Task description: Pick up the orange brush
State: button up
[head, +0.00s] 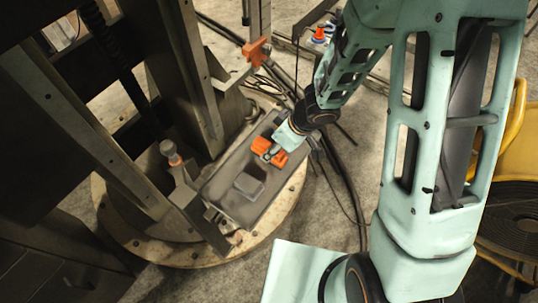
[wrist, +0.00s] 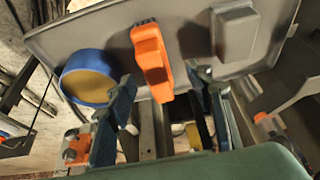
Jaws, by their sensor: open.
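The orange brush (wrist: 151,55) lies on a grey tray (wrist: 190,42) in the wrist view. Its near end reaches between the two fingertips of my gripper (wrist: 162,80). The fingers stand apart, one on each side of the brush, with gaps visible, so my gripper is open and holds nothing. In the head view my gripper (head: 271,153) is low over the tray (head: 222,186). Orange patches show there, but I cannot tell which are brush and which are gripper parts.
A blue ring-shaped item with a tan face (wrist: 88,77) lies left of the brush, close to the left finger. A grey block (wrist: 235,34) lies to its right, also in the head view (head: 249,185). Dark metal column parts (head: 190,90) rise left of the tray.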

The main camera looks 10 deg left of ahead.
aim_at(260, 145)
jog(key=b+x, duration=0.2)
jog(key=x, duration=0.1)
jog(key=b+x, duration=0.1)
jog(key=x, duration=0.1)
jog(key=shift+w+a, duration=0.15)
jog(key=shift+w, duration=0.2)
jog(key=shift+r, duration=0.1)
jog(key=shift+c, duration=0.4)
grip_shut()
